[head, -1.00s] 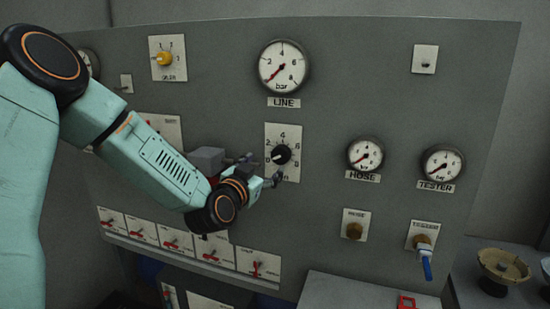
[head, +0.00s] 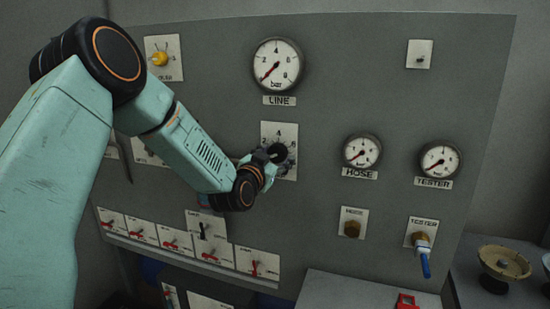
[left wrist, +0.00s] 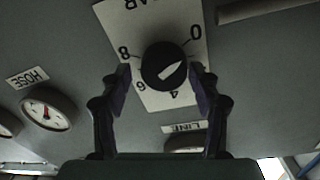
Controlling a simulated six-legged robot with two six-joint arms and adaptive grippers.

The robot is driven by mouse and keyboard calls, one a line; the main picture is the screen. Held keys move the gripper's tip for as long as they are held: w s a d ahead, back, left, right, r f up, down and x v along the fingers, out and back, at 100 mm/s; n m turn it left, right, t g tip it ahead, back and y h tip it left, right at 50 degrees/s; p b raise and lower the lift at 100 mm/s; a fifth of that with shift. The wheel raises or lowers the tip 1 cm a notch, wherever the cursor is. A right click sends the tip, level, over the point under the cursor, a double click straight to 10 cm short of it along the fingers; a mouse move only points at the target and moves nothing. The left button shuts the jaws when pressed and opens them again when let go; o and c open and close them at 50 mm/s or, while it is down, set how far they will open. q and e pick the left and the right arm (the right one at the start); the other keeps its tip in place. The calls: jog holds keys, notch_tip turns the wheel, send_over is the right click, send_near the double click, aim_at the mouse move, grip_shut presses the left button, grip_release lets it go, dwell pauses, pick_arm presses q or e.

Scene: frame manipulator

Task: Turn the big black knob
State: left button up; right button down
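The big black knob (head: 278,153) sits on a white numbered plate (head: 287,131) in the middle of the grey panel. In the head view my left gripper (head: 266,158) is at the knob and partly covers it and the plate. In the left wrist view the round knob (left wrist: 164,66) with its white pointer lies between the two dark fingers of my left gripper (left wrist: 161,84). The fingers are spread, one on each side, with a narrow gap to the knob. My right gripper is in neither view.
The LINE gauge (head: 277,65) is above the knob plate. The HOSE gauge (head: 361,151) and TESTER gauge (head: 439,160) are to the right. A blue-handled tester valve (head: 423,254) sticks out at lower right. Red switches (head: 172,243) line the panel's lower left.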

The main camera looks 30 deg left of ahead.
pick_arm(q)
jog(key=shift+s+a, duration=0.2)
jog(key=shift+a, duration=0.2)
jog(key=shift+c, duration=1.3)
jog(key=shift+d+r, duration=0.15)
jog(key=shift+d, duration=0.15)
jog(key=c, duration=0.5)
jog(key=shift+a, duration=0.2)
jog(key=shift+c, duration=0.5)
jog(key=shift+r+n, duration=0.1)
jog(key=shift+n, duration=0.4)
jog(key=o, duration=1.2)
jog(key=shift+d, duration=0.1)
jog(key=shift+c, duration=0.2)
jog(key=shift+f, duration=0.2)
